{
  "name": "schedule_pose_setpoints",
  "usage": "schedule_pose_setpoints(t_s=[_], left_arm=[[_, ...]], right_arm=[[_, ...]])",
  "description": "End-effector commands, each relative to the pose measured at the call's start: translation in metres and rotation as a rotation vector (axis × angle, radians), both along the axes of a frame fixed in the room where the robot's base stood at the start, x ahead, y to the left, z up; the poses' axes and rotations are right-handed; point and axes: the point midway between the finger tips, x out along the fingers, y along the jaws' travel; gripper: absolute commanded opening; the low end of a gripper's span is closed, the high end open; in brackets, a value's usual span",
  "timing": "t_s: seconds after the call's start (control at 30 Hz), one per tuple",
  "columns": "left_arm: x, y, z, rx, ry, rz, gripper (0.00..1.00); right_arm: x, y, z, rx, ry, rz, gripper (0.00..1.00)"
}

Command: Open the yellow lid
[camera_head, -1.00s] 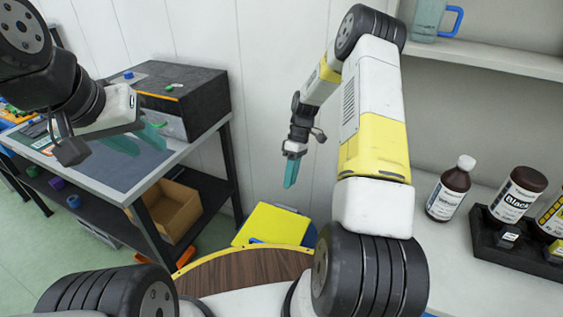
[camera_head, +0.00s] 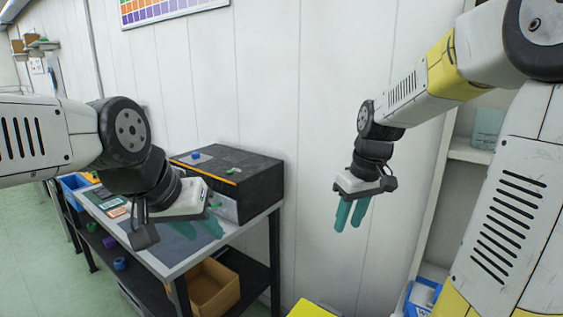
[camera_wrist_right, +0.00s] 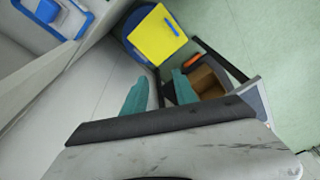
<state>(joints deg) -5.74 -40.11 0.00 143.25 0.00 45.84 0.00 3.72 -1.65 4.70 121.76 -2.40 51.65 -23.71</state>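A flat yellow panel with a blue bar (camera_wrist_right: 158,35) sits on a blue container in the right wrist view; it looks like a lid and lies flat over the container. Its edge also shows as a yellow patch (camera_head: 308,309) at the bottom of the head view. My right gripper (camera_head: 348,226) hangs in front of the white wall, its teal fingers apart and empty. In the right wrist view my right gripper (camera_wrist_right: 160,76) points toward the yellow panel, without touching it. My left gripper (camera_head: 206,234) is in front of the grey table, its teal fingers apart and empty.
A grey table (camera_head: 172,268) with a black box (camera_head: 240,172) stands at left, a cardboard box (camera_head: 213,286) on its lower shelf. A shelf unit (camera_head: 468,152) stands at right. Green floor is clear at left.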

Motion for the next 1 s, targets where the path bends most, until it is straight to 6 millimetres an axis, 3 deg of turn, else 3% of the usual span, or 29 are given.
schedule_pose_setpoints(t_s=[0.03,0.2,0.4,0.5,0.57,0.73,1.0], left_arm=[[0.0,0.0,0.0,0.0,0.0,0.0,0.36],[0.0,0.0,0.0,0.0,0.0,0.0,0.36],[0.0,0.0,0.0,0.0,0.0,0.0,0.36],[0.0,0.0,0.0,0.0,0.0,0.0,0.36],[0.0,0.0,0.0,0.0,0.0,0.0,0.36],[0.0,0.0,0.0,0.0,0.0,0.0,0.36],[0.0,0.0,0.0,0.0,0.0,0.0,0.36]], right_arm=[[-0.015,0.002,0.016,0.005,-0.043,-0.037,0.34],[-0.063,0.008,0.048,0.054,-0.162,-0.175,0.34],[-0.11,0.013,0.064,0.141,-0.275,-0.308,0.34],[-0.124,0.015,0.066,0.176,-0.308,-0.349,0.34],[-0.129,0.015,0.067,0.191,-0.32,-0.366,0.34],[-0.135,0.016,0.067,0.206,-0.33,-0.384,0.01],[-0.134,0.016,0.067,0.205,-0.329,-0.383,0.0]])
